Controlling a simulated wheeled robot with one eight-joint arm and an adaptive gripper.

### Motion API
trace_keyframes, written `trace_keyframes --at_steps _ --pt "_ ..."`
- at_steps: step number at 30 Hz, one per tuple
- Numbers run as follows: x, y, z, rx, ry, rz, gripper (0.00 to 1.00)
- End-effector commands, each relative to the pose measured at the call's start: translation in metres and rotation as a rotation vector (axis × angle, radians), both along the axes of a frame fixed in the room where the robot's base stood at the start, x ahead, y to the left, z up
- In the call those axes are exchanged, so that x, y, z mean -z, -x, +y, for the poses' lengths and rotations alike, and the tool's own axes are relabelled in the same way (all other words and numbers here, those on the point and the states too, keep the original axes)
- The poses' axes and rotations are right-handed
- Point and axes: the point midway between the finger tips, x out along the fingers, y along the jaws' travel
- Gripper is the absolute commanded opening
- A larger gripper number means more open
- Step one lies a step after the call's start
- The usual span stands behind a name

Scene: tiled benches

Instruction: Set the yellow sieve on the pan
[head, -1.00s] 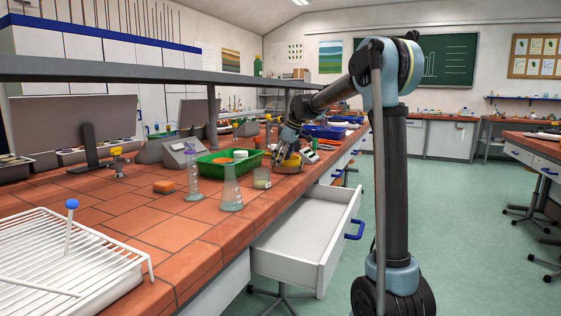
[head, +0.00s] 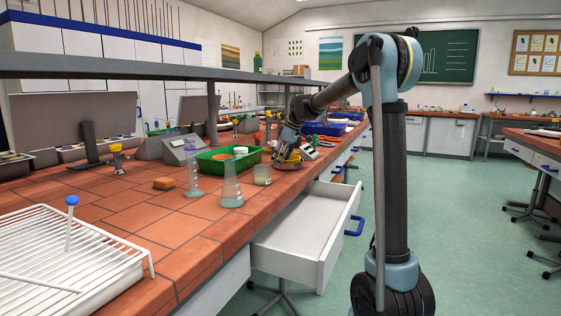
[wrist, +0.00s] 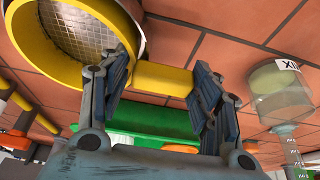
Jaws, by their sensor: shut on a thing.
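The yellow sieve (wrist: 62,48) shows at the upper left of the wrist view, with a round yellow rim and a grey mesh. My gripper (wrist: 165,80) is shut on the sieve's yellow handle (wrist: 165,77), with one finger on each side. In the head view, my gripper (head: 283,152) is low over the far part of the red-tiled bench, with the sieve (head: 290,163) at its fingers. I cannot tell whether the sieve touches the tiles. A grey device with a display (head: 183,150) stands left of the green tray. I cannot clearly make out the pan.
A green tray (head: 203,166) is left of my gripper. A flask (head: 231,190), a cylinder (head: 193,180) and a small beaker (head: 262,175) stand nearer. A white open drawer (head: 310,228) juts from the bench front. Blue trays (head: 325,129) lie beyond my gripper.

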Motion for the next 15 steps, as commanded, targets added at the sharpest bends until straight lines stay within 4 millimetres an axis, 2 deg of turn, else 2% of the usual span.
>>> trace_keyframes --at_steps 1,4,15 --pt "0.0002 -0.0001 0.0000 0.000 0.000 0.000 0.59" --pt "0.0001 -0.0001 -0.0001 0.000 0.000 0.000 0.81" --pt "-0.0005 0.0000 -0.0004 0.000 0.000 0.000 0.81"
